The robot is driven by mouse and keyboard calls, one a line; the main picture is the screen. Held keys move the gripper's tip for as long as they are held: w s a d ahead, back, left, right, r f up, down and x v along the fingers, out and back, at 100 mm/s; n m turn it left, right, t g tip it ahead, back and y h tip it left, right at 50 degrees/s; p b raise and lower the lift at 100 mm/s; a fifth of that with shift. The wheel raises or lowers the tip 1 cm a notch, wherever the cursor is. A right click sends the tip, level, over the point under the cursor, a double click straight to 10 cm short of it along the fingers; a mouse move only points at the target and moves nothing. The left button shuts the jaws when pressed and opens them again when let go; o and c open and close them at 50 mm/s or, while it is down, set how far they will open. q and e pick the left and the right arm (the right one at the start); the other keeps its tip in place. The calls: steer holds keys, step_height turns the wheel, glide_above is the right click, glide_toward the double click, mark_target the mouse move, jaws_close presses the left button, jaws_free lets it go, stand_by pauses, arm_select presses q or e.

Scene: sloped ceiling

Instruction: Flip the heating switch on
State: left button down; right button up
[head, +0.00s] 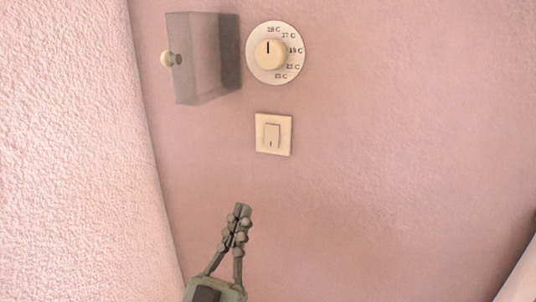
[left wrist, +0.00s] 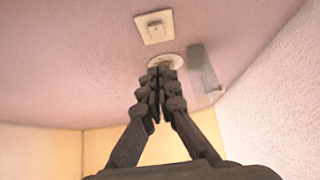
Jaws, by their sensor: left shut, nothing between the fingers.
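The heating switch (head: 272,135) is a cream rocker in a square cream plate on the pink wall. It also shows in the left wrist view (left wrist: 155,27), beyond my fingertips and toward the top. My left gripper (head: 240,212) is shut and empty, below and a little left of the switch in the head view, apart from it. Its closed fingers fill the middle of the left wrist view (left wrist: 161,75). A round dial (head: 270,54) with temperature marks sits above the switch, its pointer line upright. My right gripper is not in view.
A grey box with a round cream knob (head: 200,62) juts from the wall left of the dial. A rough pale wall (head: 75,140) borders the left side. The pink wall right of the switch is bare.

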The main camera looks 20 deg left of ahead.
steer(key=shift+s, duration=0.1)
arm_select(q)
steer(key=p, duration=0.1)
glide_toward(270, 139)
step_height(270, 139, up, 4)
steer(key=w, duration=0.3)
steer(key=shift+w+d+f, duration=0.1)
steer(key=shift+w+f, duration=0.05)
steer(key=shift+w, duration=0.65)
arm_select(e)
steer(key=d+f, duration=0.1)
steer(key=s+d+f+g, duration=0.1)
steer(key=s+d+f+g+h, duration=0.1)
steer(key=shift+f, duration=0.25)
